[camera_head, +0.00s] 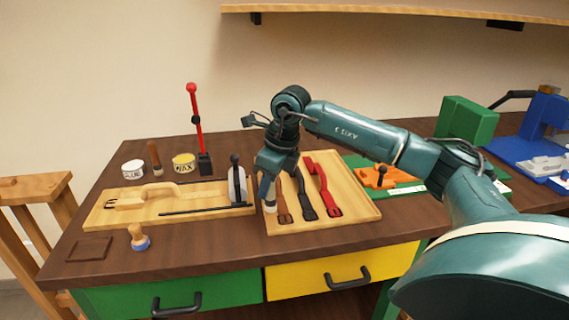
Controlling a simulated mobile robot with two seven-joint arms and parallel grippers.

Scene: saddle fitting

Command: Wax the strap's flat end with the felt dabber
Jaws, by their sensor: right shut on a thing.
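My right gripper (268,179) points down over the left edge of the light wooden tray (340,222). It is shut on a short upright tool with a pale tip (270,207), which looks like the felt dabber; the jaws hide its upper part. Brown (282,205), black (304,202) and red (323,188) straps with buckle-like ends lie in the tray, just right of the tip. A pale strap-like piece (160,190) with a dark buckle lies on the left board (105,219). A yellow wax tin (184,162) stands behind that board. My left gripper is out of view.
A white glue tin (133,169), a red-handled upright lever (195,120) and a knob-handled wheel (237,184) stand near the left board. A blue-based stamp (139,238) and a brown square (90,248) are in front. An orange fixture (378,177) is right of the tray.

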